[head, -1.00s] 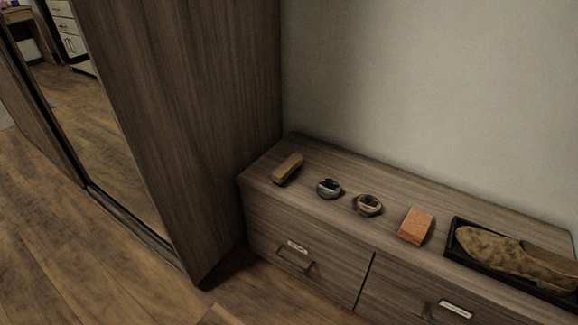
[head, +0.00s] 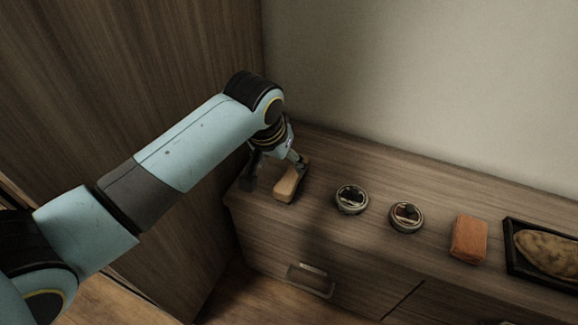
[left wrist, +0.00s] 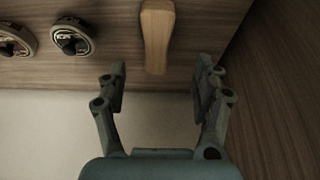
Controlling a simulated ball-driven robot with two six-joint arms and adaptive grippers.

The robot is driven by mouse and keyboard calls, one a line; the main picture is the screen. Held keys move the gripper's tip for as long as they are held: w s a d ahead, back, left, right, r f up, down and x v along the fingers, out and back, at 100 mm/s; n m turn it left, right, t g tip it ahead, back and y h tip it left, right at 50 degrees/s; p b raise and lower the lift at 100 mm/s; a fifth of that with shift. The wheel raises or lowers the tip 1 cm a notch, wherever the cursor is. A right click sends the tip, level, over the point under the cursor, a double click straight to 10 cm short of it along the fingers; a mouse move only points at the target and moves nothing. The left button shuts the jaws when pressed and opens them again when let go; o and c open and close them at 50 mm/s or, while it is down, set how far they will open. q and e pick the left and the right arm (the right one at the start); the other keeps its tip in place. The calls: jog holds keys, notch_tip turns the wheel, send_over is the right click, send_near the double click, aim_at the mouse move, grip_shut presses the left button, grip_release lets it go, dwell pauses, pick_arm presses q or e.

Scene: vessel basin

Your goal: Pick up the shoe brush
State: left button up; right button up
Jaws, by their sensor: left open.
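The shoe brush (head: 288,184) has a tan wooden back and lies on the top of the low drawer cabinet, near its left end. My left gripper (head: 275,172) is above the brush, with its fingers pointing down and partly hiding its far end. In the left wrist view the open left gripper (left wrist: 160,90) has a wide gap between its fingers, and the brush (left wrist: 157,35) lies ahead of that gap. Its bristles are hidden. My right gripper is not in view.
A tall wooden wardrobe (head: 150,70) is at the left, and the wall is behind.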

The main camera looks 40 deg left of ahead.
aim_at(292, 173)
pick_arm(q)
jog(key=shift+w+f+b, duration=0.6)
jog(key=shift+w+f, duration=0.15)
jog(key=shift+f, duration=0.25)
jog(key=b+x, duration=0.1)
jog(key=x, duration=0.1)
jog(key=shift+w+f, duration=0.15)
jog(key=shift+f, duration=0.2)
jog(key=shift+w+a+f, duration=0.1)
jog(key=shift+w+f, duration=0.05)
jog(key=shift+f, duration=0.05)
jog(key=shift+w+f+b, duration=0.15)
jog(key=shift+f+b, duration=0.2)
jog(key=b+x, duration=0.2)
jog(key=x, duration=0.2)
jog(key=shift+w, duration=0.1)
jog(key=shift+w+f+b, duration=0.15)
jog(key=shift+b, duration=0.15)
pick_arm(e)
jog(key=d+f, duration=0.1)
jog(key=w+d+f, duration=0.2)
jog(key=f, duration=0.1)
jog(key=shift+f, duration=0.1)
